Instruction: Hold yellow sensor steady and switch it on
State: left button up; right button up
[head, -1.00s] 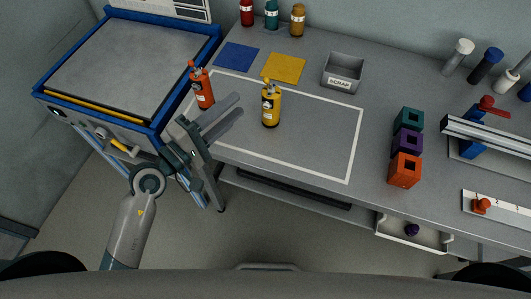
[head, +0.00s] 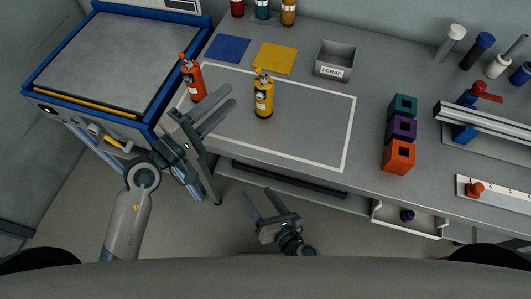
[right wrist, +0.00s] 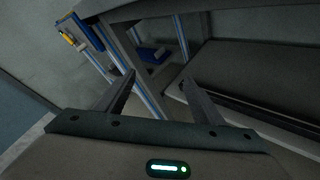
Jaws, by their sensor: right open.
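The yellow sensor (head: 264,98), a small upright bottle-like unit with a dark label and a small top fitting, stands on the table inside the white outline. My left gripper (head: 233,98) is open and empty, its two fingers pointing toward the yellow sensor from the left, with a gap between them and it. My right gripper (head: 257,194) is open and empty, low in front of the table edge and well short of the sensor. In the right wrist view, its spread fingers (right wrist: 158,88) have nothing between them, and the sensor is not in that view.
A similar orange unit (head: 193,80) stands just left of the yellow sensor, near my left fingers. A scrap bin (head: 335,72), blue mat (head: 228,48) and yellow mat (head: 275,58) lie behind. Stacked blocks (head: 400,155) stand right. An open drawer (head: 410,222) juts out below.

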aim_at(264, 108)
jog(key=a+r+n+t+y, duration=0.1)
jog(key=a+r+n, duration=0.1)
jog(key=r+n, duration=0.35)
jog(key=a+r+n+t+y, duration=0.1)
jog(key=a+r+n+y, duration=0.15)
jog(key=r, duration=0.65)
jog(key=w+d+r+m+t+h, duration=0.1)
jog(key=d+m+h, duration=0.1)
jog(key=h, duration=0.1)
jog(key=w+d+r+m+t+h, duration=0.1)
jog(key=w+d+r+m+h, duration=0.1)
jog(key=m+h, duration=0.1)
jog(key=w+d+r+m+t+h, duration=0.1)
jog(key=d+m+h, duration=0.1)
jog(key=h, duration=0.2)
jog(key=shift+w+d+r+m+t, duration=0.2)
jog(key=shift+d+r+m+t, duration=0.1)
jog(key=shift+m, duration=0.1)
jog(key=w, duration=1.7)
jog(key=shift+w+a, duration=0.2)
jog(key=shift+c, duration=0.2)
